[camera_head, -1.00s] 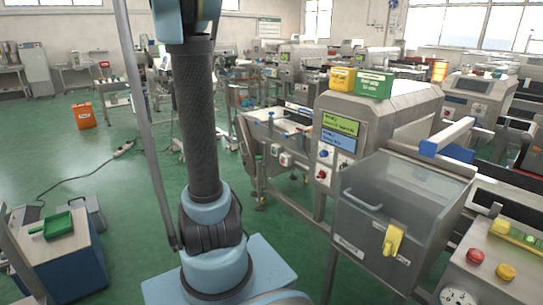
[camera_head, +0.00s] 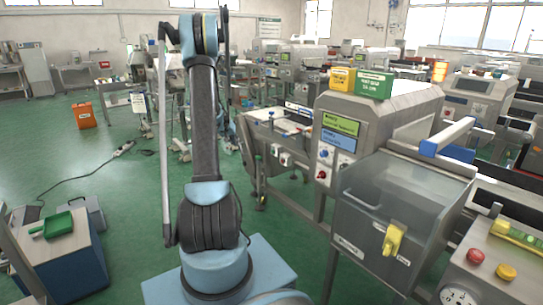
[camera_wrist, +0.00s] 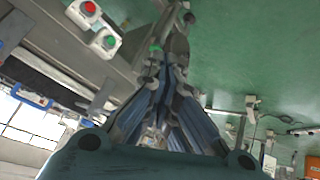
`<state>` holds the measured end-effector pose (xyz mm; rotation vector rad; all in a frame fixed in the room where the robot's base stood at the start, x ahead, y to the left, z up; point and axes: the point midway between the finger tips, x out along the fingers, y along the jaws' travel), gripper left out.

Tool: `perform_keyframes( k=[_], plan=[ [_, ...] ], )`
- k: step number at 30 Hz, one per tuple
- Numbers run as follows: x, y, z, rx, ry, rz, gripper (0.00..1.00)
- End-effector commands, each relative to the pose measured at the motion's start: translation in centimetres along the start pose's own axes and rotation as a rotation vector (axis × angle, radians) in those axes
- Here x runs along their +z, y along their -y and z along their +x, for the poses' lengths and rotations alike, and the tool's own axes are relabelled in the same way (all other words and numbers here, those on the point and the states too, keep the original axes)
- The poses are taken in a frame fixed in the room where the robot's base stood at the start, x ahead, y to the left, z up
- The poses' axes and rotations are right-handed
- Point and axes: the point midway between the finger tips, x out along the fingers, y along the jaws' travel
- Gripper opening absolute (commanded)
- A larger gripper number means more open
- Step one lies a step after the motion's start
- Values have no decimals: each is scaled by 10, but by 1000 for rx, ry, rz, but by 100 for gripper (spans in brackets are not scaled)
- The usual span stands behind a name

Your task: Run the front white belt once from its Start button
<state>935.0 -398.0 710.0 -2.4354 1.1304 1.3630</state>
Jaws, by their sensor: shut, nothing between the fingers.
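The front belt (camera_head: 292,124) is a light strip on a metal frame left of the detector in the head view. Two small white button boxes (camera_head: 280,156) hang on its near side, too small there to read. In the wrist view one box has a green button (camera_wrist: 108,42) and the other a red button (camera_wrist: 90,8); both lie left of the fingers. My gripper (camera_wrist: 163,68) is shut and empty in the wrist view, apart from both buttons. In the head view its fingertips cannot be made out behind my arm.
The detector cabinet has lit panels (camera_head: 340,125) and more buttons. A clear-sided box with a yellow latch (camera_head: 393,240) stands in front. A console (camera_head: 490,265) at right has red and yellow buttons. A blue cabinet (camera_head: 62,262) stands at left. Green floor between is open.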

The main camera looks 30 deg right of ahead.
Motion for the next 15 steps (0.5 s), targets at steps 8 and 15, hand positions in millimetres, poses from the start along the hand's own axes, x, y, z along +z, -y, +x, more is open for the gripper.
perform_keyframes(
  k=[8, 15],
  plan=[
    [-8, -16, 102, 62, -45, 63, 0],
    [0, -33, 179, 107, -81, 109, 0]
  ],
)
